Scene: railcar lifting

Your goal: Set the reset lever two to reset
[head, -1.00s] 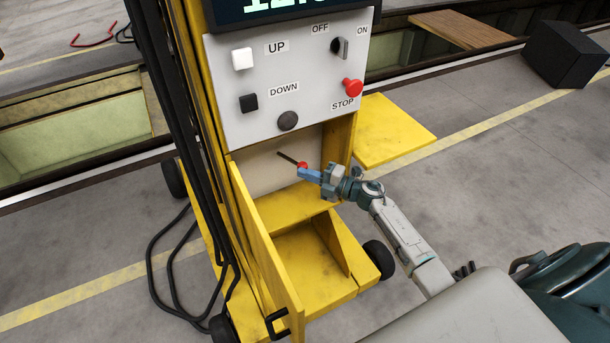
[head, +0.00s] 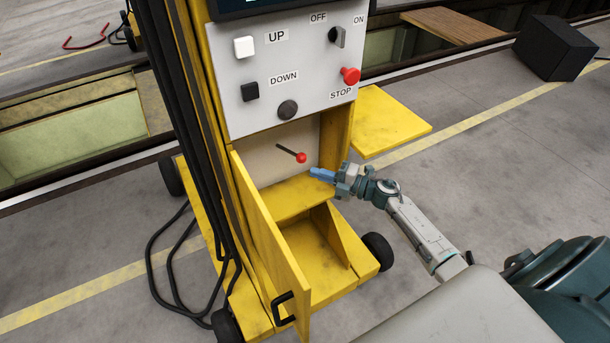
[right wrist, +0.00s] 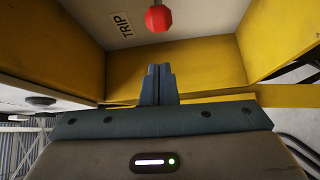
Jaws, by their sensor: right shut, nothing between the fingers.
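The reset lever is a dark rod with a red knob (head: 301,157). It sits in the open compartment under the grey control panel of the yellow lifting unit, and in the head view it slants down to the right. The knob also shows at the top of the right wrist view (right wrist: 158,18), to the right of a TRIP label (right wrist: 125,24). My right gripper (head: 314,173) is shut and empty, its blue fingers just below and right of the knob, apart from it. In the right wrist view its fingers (right wrist: 158,70) point toward the compartment. No RESET label is visible. My left gripper is out of view.
The panel (head: 310,65) above has UP and DOWN buttons, an OFF/ON switch and a red STOP button (head: 350,75). The compartment's yellow door (head: 268,235) hangs open on the left. Yellow walls flank the lever. Black cables (head: 160,250) lie at the left.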

